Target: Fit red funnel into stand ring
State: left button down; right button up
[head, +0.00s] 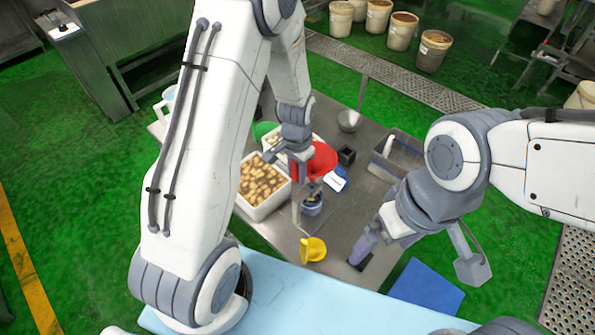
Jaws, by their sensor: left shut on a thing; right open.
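The red funnel (321,160) is near the middle of the head view, wide mouth up, above the steel table. My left gripper (292,160) is shut on its left side; the exact contact is partly hidden by the gripper. A thin metal stand (298,218) stands just below the funnel in the picture, beside a dark blue jar (312,206). Its ring is small and mostly hidden, and I cannot tell whether the funnel touches it. My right gripper (366,250) is open and empty, low over the table's right front part.
A white bin of brown pieces (263,212) stands left of the stand. A yellow funnel (314,250) is near the front. A grey tub (381,165), a small black box (346,155) and a ladle (350,120) are to the right and behind. A blue mat (427,287) lies at front right.

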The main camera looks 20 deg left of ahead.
aim_at(297, 166)
pick_arm(q)
jog(key=shift+f+b, duration=0.3)
jog(key=shift+f, duration=0.45)
jog(key=shift+f+b, duration=1.7)
jog(key=shift+f, duration=0.55)
dwell(0.8)
jog(key=c, duration=0.6)
grip_release()
jog(key=shift+r, duration=0.55)
notch_tip(297, 166, up, 8)
jog(key=shift+r+b, duration=0.15)
jog(key=shift+b, duration=1)
jog(key=shift+r, duration=0.6)
